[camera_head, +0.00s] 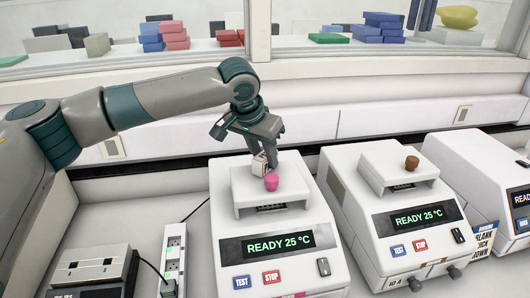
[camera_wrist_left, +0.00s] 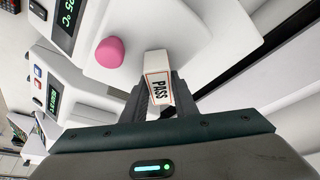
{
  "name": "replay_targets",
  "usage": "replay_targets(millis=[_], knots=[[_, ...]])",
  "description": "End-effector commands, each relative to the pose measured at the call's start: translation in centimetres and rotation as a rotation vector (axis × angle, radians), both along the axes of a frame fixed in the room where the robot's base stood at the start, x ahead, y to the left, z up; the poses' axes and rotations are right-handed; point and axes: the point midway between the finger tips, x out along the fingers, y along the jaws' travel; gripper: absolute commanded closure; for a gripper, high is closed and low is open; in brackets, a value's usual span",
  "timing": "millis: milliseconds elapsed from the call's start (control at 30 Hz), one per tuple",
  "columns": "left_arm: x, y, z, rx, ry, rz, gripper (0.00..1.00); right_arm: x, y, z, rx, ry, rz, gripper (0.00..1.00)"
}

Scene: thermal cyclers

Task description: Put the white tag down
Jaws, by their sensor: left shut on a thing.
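The white tag (camera_wrist_left: 158,84) has an orange border and the word PASS on it. My left gripper (camera_head: 262,155) is shut on it, with a finger on each side of it in the left wrist view (camera_wrist_left: 160,98). The tag (camera_head: 260,164) is over the lid of the nearest thermal cycler (camera_head: 232,190), just behind its pink knob (camera_head: 271,182). I cannot tell whether the tag touches the lid. The pink knob also shows beside the tag in the left wrist view (camera_wrist_left: 109,52). My right gripper is not in view.
A second cycler with a brown knob (camera_head: 412,163) stands to the right, and a third (camera_head: 490,165) at the right edge. A power strip (camera_head: 174,255) and a grey box (camera_head: 92,265) are at left. Coloured boxes stand behind the glass.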

Motion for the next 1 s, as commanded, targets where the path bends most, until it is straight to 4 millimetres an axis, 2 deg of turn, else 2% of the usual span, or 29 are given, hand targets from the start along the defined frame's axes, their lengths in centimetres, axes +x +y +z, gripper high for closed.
replay_targets(millis=[333,367,433,833,1000], knots=[[0.0,0.0,-0.3,-0.001,0.001,0.0,0.96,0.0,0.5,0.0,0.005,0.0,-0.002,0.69],[0.0,0.0,-0.3,-0.001,0.001,0.0,0.72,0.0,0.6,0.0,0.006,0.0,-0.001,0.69],[0.0,0.0,-0.3,0.0,0.0,0.0,0.55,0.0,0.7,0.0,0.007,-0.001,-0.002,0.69],[0.0,0.0,-0.1,-0.001,-0.001,0.0,0.55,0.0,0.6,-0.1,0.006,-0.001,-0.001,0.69],[-0.3,0.2,0.9,-0.002,-0.002,0.0,0.55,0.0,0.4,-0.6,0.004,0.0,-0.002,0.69]])
